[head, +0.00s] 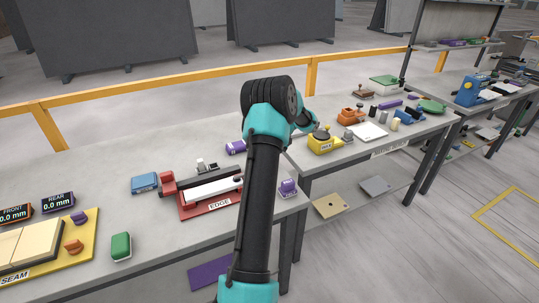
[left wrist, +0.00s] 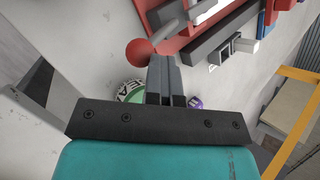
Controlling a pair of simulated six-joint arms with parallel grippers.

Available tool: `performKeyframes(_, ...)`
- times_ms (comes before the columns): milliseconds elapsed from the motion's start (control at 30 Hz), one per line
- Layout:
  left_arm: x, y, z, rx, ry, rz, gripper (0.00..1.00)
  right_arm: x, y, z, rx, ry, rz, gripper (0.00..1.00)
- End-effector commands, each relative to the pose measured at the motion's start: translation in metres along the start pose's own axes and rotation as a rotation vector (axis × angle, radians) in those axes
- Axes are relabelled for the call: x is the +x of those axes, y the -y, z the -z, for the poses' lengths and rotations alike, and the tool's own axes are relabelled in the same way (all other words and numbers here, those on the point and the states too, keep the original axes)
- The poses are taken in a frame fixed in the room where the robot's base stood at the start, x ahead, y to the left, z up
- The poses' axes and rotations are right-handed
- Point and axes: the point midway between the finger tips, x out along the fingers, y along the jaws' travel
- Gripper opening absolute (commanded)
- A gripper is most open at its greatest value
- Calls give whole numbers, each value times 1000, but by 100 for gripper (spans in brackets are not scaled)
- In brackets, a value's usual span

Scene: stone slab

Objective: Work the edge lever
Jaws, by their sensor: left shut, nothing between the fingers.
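The edge station, a red base (head: 205,211) labelled EDGE, carries a long white piece (head: 212,190) on the near bench, with my arm across its right end. In the left wrist view, the red base (left wrist: 190,35) is at the top. A red ball knob (left wrist: 139,51) on a grey rod (left wrist: 168,34) looks like the lever; it is not visible in the head view. My left gripper (left wrist: 163,58) is shut and empty, its fingertips close beside the knob. I cannot tell whether they touch. In the head view this gripper is hidden behind the arm. My right gripper is not in view.
A blue block (head: 145,182) and a purple block (head: 288,188) flank the station. A green block (head: 121,246) and the yellow SEAM board (head: 88,232) are left. A yellow rail (head: 190,78) runs behind. A second bench with small items stands right.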

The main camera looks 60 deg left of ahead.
Motion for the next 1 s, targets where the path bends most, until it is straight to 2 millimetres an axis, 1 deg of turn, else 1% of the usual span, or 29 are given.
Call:
performKeyframes(33, 2, -2, 1, 2, 0, -2, 0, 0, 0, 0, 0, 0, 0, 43)
performKeyframes(367, 1, -3, 1, 3, 0, -3, 0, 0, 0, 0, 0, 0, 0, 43)
performKeyframes(467, -1, 1, 1, 3, -1, -3, 0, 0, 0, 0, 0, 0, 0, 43)
performKeyframes(567, -7, 9, 0, 1, -2, -3, 0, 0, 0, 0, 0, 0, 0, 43)
performKeyframes(733, -22, 32, -3, -1, -5, -1, 0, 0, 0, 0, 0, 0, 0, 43)
performKeyframes(767, -25, 34, -3, 1, -6, 0, 0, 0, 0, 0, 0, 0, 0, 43)
performKeyframes(800, -33, 29, -1, 3, -7, 0, 0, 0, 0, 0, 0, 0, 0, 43)
performKeyframes(1000, -66, 23, 3, 2, -6, 0, 0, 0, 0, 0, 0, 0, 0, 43)
